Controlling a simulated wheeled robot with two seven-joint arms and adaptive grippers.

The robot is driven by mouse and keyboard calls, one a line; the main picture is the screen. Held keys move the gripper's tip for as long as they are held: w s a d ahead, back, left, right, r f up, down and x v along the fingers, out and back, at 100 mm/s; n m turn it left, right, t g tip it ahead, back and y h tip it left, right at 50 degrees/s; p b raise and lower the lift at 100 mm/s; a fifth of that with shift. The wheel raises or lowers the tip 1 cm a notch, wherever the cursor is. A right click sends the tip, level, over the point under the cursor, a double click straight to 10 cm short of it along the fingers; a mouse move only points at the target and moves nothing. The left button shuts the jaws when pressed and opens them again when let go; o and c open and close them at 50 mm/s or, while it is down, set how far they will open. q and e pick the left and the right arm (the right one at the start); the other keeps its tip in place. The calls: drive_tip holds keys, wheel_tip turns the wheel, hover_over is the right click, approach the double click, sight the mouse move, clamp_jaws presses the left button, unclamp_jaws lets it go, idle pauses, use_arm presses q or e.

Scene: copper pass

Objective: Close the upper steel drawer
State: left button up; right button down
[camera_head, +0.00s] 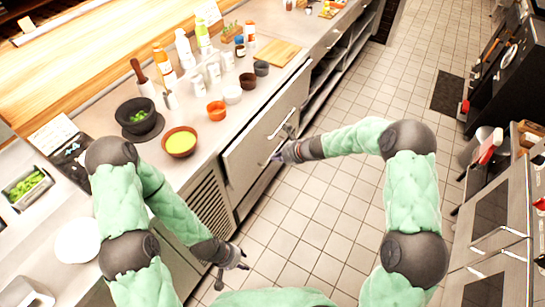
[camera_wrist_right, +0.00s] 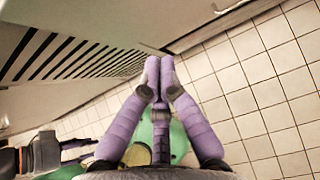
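The upper steel drawer (camera_head: 254,143) is in the counter front, with a long bar handle (camera_head: 281,124). In the right wrist view its front (camera_wrist_right: 180,20) stands out past the vented panel, so it looks partly open; how far is hard to judge. My right gripper (camera_head: 273,158) is at the lower part of the drawer front, below the handle. Its fingers (camera_wrist_right: 159,66) are together with nothing between them. I cannot tell whether they touch the drawer. My left gripper (camera_head: 233,272) hangs low before the vented panel, fingers apart and empty.
The vented panel (camera_head: 210,207) is left of the drawer. The worktop holds an orange bowl (camera_head: 180,141), a black mortar (camera_head: 137,115), cups, bottles and a cutting board (camera_head: 278,52). The tiled floor (camera_head: 310,215) before the drawer is clear. Ovens (camera_head: 492,215) stand at right.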

sight(249, 153)
drive_tip(key=shift+w+a+f+b, duration=0.4)
drive_tip(key=shift+w+a+f, duration=0.55)
drive_tip(key=shift+a, duration=0.4)
drive_tip(key=shift+w+a+f+b, duration=0.45)
drive_tip(key=shift+w+a+f, duration=0.5)
drive_tip(key=shift+a, duration=0.35)
drive_tip(key=shift+w+a+f+b, duration=0.4)
drive_tip(key=shift+w+a+f, duration=0.5)
drive_tip(key=shift+a, duration=0.45)
drive_tip(key=shift+a, duration=0.1)
drive_tip(key=shift+w+a+r+p, duration=0.1)
drive_tip(key=shift+w+a+p, duration=0.2)
drive_tip(key=shift+a+p, duration=0.35)
drive_tip(key=shift+w+a+p, duration=0.35)
drive_tip(key=shift+p, duration=0.2)
drive_tip(key=shift+f, duration=0.2)
